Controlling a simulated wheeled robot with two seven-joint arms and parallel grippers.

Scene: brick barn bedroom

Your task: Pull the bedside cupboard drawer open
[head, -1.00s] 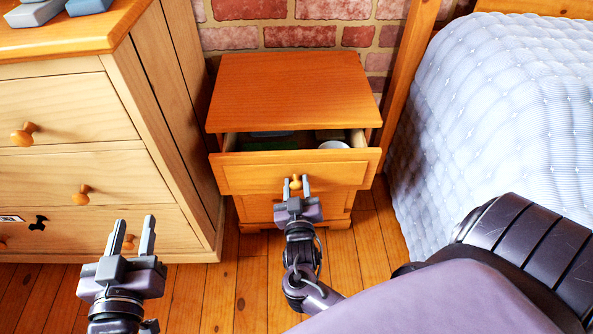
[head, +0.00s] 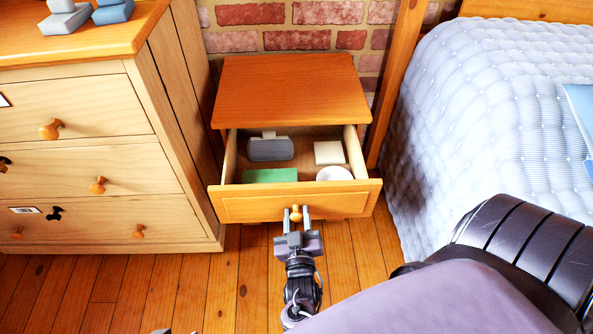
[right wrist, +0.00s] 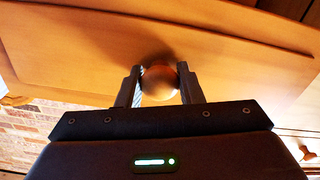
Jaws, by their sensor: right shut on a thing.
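The orange wooden bedside cupboard (head: 288,88) stands against the brick wall. Its top drawer (head: 240,207) is pulled well out, and its inside is in plain view. My right gripper (head: 296,214) is shut on the round wooden drawer knob (head: 295,210) at the drawer front. In the right wrist view, the knob (right wrist: 160,82) sits between the two fingers. My left gripper is nearly all out of the head view; only tips show at the bottom edge, too little to tell its state.
The drawer holds a grey item (head: 270,149), a green item (head: 270,175), a cream block (head: 328,152) and a white round item (head: 334,174). A chest of drawers (head: 90,160) stands close on the left, a quilted bed (head: 490,120) on the right. Wooden floor (head: 220,285) lies in front.

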